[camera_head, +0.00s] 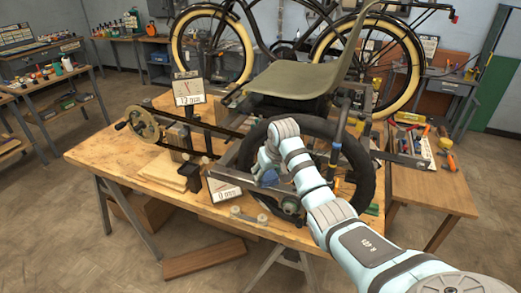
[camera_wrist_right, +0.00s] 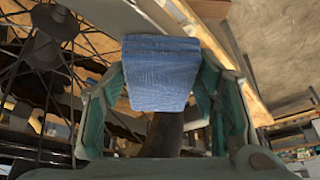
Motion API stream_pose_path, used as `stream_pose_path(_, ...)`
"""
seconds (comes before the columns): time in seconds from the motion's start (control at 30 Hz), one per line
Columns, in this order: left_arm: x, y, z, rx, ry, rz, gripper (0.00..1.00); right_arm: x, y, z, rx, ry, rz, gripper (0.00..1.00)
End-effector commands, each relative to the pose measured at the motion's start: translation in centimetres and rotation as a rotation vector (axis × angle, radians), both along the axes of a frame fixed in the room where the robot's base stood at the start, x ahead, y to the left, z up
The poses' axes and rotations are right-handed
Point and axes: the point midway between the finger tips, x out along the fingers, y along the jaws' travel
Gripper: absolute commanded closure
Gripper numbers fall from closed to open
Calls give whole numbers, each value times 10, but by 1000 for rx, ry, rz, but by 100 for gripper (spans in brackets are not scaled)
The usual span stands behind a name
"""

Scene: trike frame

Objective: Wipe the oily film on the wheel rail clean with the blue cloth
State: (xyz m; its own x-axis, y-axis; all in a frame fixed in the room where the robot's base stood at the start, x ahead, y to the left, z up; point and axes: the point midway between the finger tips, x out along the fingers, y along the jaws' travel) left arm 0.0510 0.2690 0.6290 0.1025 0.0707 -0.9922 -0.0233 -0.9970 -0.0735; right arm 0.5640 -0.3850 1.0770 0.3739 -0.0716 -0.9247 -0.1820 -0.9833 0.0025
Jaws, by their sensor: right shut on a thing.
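My right gripper (camera_head: 270,172) is at the near side of the black trike wheel (camera_head: 368,165). In the right wrist view, the folded blue cloth (camera_wrist_right: 160,72) sits between the fingers of this gripper (camera_wrist_right: 163,98), which is shut on it. A small part of the cloth (camera_head: 269,178) shows in the head view. A dark bar (camera_wrist_right: 163,135) lies below the cloth in the wrist view; I cannot tell whether it is the wheel rail or whether the cloth touches it. I cannot make out any oily film. My left gripper is not in view.
The trike frame with its seat (camera_head: 312,76) stands on a wooden workbench (camera_head: 105,152). Wheel spokes (camera_wrist_right: 85,40) are close on the left in the wrist view. Wooden blocks (camera_head: 170,172) and a gauge card (camera_head: 224,190) stand left of the gripper. A tool bench (camera_head: 435,190) is at right.

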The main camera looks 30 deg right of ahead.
Motion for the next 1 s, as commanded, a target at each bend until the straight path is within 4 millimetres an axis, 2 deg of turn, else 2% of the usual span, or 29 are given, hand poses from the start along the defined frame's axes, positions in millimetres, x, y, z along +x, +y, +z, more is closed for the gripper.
stream_pose_path(0.23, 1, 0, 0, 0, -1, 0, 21, 2, 7, 7, 0, -3, -4, 90)
stream_pose_path(0.3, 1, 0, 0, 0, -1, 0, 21, 3, 7, 24, -1, -8, -4, 90)
stream_pose_path(1.0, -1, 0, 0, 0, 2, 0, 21, 7, 15, 82, 1, -4, 9, 91)
